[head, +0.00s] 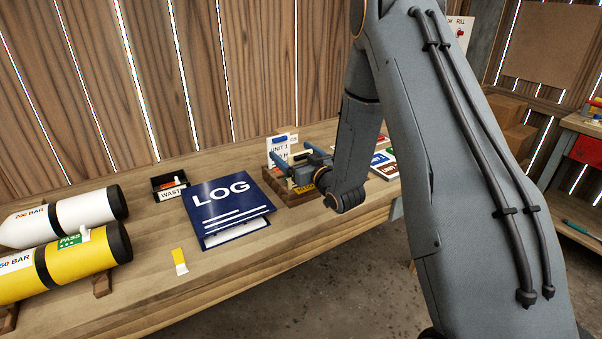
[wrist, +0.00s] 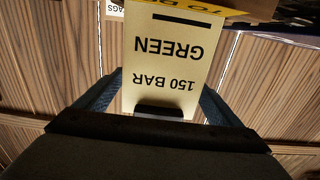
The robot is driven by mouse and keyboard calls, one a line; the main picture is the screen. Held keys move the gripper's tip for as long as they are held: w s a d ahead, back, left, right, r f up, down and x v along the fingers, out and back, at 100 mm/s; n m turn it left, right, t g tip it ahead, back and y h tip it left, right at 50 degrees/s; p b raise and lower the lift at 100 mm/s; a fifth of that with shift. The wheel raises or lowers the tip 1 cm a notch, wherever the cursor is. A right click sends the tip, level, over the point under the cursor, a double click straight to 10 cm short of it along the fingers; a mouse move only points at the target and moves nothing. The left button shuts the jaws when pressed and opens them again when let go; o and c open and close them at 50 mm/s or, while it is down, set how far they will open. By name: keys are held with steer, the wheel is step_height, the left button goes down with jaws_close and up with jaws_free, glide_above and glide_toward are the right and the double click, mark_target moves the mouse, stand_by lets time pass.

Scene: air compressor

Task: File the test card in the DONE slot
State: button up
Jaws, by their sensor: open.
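The test card (wrist: 165,65) is pale cream, reads GREEN and 150 BAR upside down in the wrist view, and has a dark tab at its near edge. Its far end meets a yellow strip (wrist: 205,8) with partly visible lettering like TO DO. My gripper (wrist: 160,85) is open, with one finger on each side of the card; whether they touch it is unclear. In the head view my gripper (head: 291,172) is over a small wooden holder (head: 292,200) with a yellow label, hiding much of it. I cannot make out a DONE slot.
A blue LOG book (head: 228,200) lies left of the holder. A black WASTE bin (head: 168,186), white cylinder (head: 75,215) and yellow cylinder (head: 70,260) are further left. A white UNIT 1 board (head: 279,148) stands behind my gripper. Coloured cards (head: 385,168) lie to the right.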

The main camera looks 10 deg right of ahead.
steer(key=shift+c, duration=0.2)
steer(key=c, duration=1.3)
steer(key=shift+r, duration=0.1)
